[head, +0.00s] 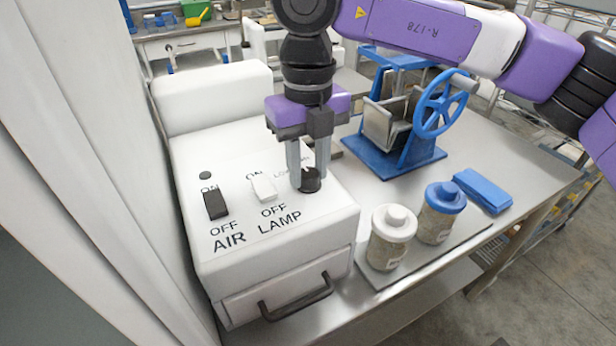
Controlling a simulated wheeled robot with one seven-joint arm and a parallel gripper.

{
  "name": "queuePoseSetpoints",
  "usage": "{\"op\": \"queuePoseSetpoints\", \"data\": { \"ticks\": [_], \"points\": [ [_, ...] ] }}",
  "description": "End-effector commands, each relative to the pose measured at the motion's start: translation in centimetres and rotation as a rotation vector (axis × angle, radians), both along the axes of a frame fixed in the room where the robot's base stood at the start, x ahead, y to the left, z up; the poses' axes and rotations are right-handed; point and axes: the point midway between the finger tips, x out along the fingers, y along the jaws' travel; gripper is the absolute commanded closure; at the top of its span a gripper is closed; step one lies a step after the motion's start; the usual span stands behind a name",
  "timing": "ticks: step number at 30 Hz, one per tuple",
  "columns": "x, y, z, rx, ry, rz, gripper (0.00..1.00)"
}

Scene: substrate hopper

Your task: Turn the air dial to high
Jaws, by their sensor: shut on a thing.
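The air dial (309,186) is a small dark round knob on the top of the white cabinet (205,258), right of the lamp switch. My gripper (308,178) points down at it from above, its grey fingers shut on the dial from both sides. The dial's pointer and most of the printing around it are hidden by the fingers, so its setting cannot be told. The black AIR switch (215,204) and the white LAMP switch (264,187) stand left of the dial, each with ON and OFF labels.
A blue stand with a handwheel (440,103) is behind right. A drawer handle (297,299) juts from the cabinet front. A wall is close on the left.

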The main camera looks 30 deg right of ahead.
Motion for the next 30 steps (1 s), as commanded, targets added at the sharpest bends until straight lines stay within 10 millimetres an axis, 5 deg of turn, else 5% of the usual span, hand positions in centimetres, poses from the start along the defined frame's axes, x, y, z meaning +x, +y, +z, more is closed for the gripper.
{"op": "queuePoseSetpoints", "data": {
  "ticks": [30],
  "points": [
    [0.04, -0.15, -0.11, -0.001, -0.005, -0.928, 1.0]
  ]
}}
